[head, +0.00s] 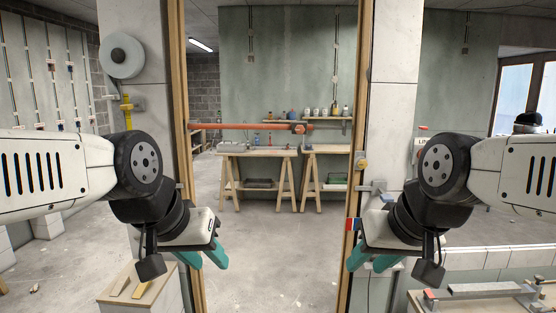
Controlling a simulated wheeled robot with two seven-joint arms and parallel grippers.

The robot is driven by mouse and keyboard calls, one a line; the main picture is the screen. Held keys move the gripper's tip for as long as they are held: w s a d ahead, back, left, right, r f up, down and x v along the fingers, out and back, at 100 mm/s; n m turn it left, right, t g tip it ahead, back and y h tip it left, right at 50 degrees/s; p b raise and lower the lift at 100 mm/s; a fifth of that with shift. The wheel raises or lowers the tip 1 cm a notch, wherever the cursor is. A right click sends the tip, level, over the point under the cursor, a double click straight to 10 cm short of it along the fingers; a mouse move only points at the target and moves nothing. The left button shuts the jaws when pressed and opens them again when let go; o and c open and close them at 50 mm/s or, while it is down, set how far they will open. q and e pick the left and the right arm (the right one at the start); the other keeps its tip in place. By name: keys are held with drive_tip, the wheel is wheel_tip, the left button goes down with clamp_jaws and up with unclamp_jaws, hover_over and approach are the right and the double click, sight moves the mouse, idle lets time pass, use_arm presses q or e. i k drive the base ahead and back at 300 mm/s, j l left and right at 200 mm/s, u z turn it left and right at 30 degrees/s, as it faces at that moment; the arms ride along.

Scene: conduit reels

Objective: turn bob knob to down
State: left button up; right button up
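No part is clearly labelled as the bob knob. A round yellow knob (361,162) sits on a small plate on the right post of the wooden doorway. Its pointing direction is too small to tell. A yellow valve-like fitting (127,106) is on the white pillar at the left. My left gripper (204,259) is low at the left post, its teal fingers apart and empty. My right gripper (371,261) is low by the right post, below the yellow knob, its teal fingers apart and empty. Neither gripper touches either yellow part.
An orange bar (240,127) crosses the doorway. Wooden trestle tables (258,152) stand beyond it. A grey reel (122,55) hangs on the left pillar. A pale box (140,290) is at lower left, a bench (490,300) at lower right. The floor between the posts is clear.

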sight(360, 162)
drive_tip(key=i+l+z, duration=0.15)
drive_tip(key=i+z, duration=0.15)
drive_tip(key=i, duration=0.15)
drive_tip(key=i+z, duration=0.3)
drive_tip(key=i, duration=0.15)
